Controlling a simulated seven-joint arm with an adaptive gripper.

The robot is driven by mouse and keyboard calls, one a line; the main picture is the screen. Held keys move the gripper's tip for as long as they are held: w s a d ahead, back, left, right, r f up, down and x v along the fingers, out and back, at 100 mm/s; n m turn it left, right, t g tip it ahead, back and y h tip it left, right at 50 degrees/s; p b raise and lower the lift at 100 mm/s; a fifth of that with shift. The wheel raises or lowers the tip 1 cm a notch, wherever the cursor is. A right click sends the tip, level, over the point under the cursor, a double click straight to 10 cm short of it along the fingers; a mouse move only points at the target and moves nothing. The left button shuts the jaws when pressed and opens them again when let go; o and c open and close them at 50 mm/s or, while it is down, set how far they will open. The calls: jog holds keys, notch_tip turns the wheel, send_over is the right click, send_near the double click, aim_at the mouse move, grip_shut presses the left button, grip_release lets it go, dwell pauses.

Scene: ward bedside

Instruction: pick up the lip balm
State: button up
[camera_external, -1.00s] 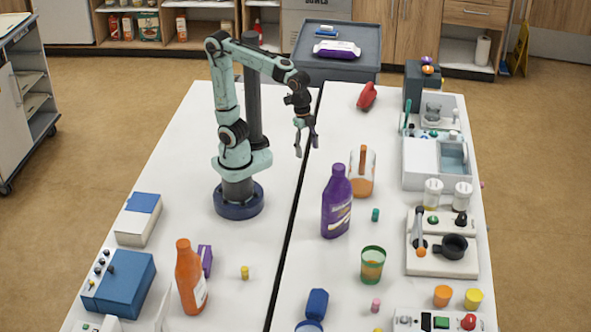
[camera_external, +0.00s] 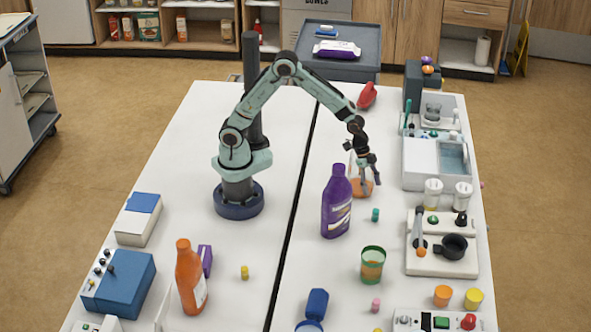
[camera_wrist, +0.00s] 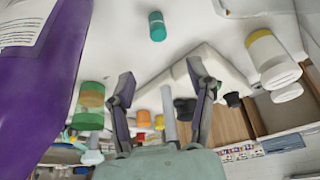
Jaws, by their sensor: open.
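A small teal cylinder (camera_external: 375,214), which looks like the lip balm, stands upright on the white table, right of the purple bottle (camera_external: 338,203). It also shows at the top of the wrist view (camera_wrist: 157,26), beyond my fingertips and roughly centred between them. I cannot tell for sure that it is the lip balm; other small cylinders, a pink one (camera_external: 376,305) and a yellow one (camera_external: 245,272), are on the table. My gripper (camera_external: 371,189) is open and empty, above and behind the teal cylinder. Its parted fingers (camera_wrist: 163,85) show in the wrist view.
The purple bottle stands close on the left and fills the left of the wrist view. A clear container with orange contents (camera_external: 358,187) is partly hidden behind my gripper. A green-and-orange cup (camera_external: 373,262) stands in front. White-lidded jars (camera_external: 432,193) stand to the right.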

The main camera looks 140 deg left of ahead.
aim_at(375, 210)
jog(key=x, duration=0.6)
jog(key=s+x, duration=0.1)
jog(key=x, duration=0.2)
jog(key=shift+w+f, duration=0.1)
jog(key=shift+f, duration=0.4)
jog(key=c, duration=0.9)
